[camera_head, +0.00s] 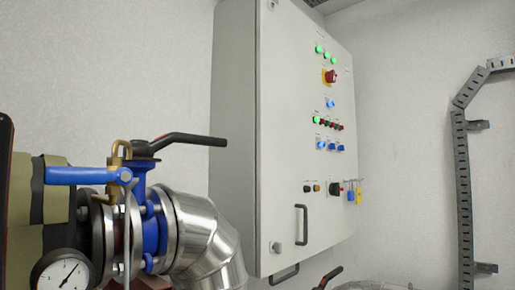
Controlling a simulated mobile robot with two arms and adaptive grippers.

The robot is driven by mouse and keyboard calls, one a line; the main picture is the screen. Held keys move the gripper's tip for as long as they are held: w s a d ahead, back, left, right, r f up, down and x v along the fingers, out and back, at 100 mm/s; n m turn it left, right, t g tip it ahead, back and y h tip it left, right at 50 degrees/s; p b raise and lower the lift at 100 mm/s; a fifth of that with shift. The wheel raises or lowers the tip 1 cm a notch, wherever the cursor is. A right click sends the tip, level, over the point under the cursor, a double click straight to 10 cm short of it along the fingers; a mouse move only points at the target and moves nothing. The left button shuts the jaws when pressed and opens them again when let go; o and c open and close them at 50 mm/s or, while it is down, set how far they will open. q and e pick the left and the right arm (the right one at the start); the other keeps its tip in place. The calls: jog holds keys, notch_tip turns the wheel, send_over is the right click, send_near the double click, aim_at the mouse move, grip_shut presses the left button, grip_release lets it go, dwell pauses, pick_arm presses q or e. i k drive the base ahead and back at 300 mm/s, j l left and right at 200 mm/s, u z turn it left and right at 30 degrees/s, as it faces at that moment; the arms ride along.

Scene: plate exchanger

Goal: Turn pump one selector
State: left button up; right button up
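A grey control cabinet (285,140) stands in the middle of the view, its front panel facing right at an angle. A row of blue selector knobs (321,145) sits at mid height on the panel. A single blue knob (331,103) sits higher up. A black rotary switch (335,188) sits lower down. The labels are too small to read, so I cannot tell which knob is the pump one selector. Neither of my grippers is in view.
A blue valve (150,220) with a black lever (185,140), silver insulated pipe (205,240) and a gauge (62,272) stand to the left. A cabinet handle (301,225) sticks out below the knobs. A cable tray (463,190) runs up the right wall.

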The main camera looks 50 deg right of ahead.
aim_at(321, 144)
jog(key=l+u, duration=0.25)
jog(key=i+l+u, duration=0.1)
jog(key=l+u, duration=0.15)
jog(key=l+z, duration=0.75)
jog(key=l, duration=0.2)
jog(key=i+l+z, duration=0.15)
jog(key=l+z, duration=0.25)
